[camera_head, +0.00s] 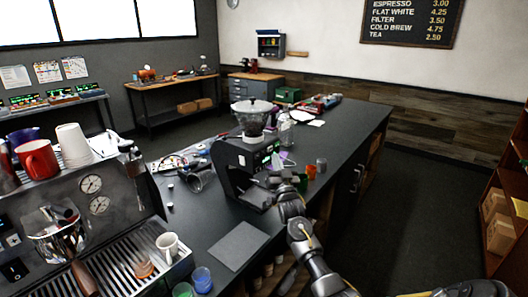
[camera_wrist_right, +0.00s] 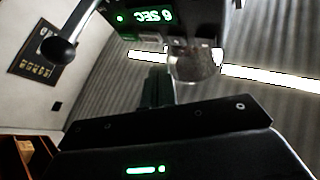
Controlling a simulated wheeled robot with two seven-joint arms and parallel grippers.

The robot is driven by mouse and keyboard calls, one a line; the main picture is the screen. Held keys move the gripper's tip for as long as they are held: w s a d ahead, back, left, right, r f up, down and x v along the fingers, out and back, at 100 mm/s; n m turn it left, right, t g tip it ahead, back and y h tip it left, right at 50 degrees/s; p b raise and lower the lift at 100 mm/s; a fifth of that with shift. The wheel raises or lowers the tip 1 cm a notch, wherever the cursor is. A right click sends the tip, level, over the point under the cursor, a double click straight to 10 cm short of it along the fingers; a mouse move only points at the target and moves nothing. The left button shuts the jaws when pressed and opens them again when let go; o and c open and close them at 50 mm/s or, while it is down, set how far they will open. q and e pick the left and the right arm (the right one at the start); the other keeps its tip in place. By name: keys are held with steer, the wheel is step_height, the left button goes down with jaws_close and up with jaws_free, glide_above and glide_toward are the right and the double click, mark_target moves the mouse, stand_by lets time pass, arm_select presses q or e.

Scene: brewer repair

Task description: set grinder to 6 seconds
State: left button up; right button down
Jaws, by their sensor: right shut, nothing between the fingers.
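The grinder (camera_head: 232,158) is a black machine with a clear bean hopper (camera_head: 253,120) on top, standing on the dark counter. Its lit green display (camera_head: 268,150) is too small to read in the head view. In the right wrist view, the display (camera_wrist_right: 152,17) shows green characters, turned in the picture, that look like 6 SEC. Small keys sit beside it, partly in shadow. My right gripper (camera_head: 274,179) is shut and empty, just in front of the grinder's front face. Its dark fingers (camera_wrist_right: 157,86) point towards the grinder; contact cannot be told. My left gripper is out of view.
An espresso machine (camera_head: 118,200) with cups on top stands at the left. A grey mat (camera_head: 236,246) lies on the counter. Small orange, green and grey containers stand just right of my right gripper. A glass bottle (camera_head: 286,130) is behind the grinder.

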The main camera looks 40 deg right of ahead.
steer(key=s, duration=0.1)
steer(key=s+d+p, duration=0.1)
steer(key=s, duration=0.1)
steer(key=shift+w, duration=0.1)
stand_by(0.8)
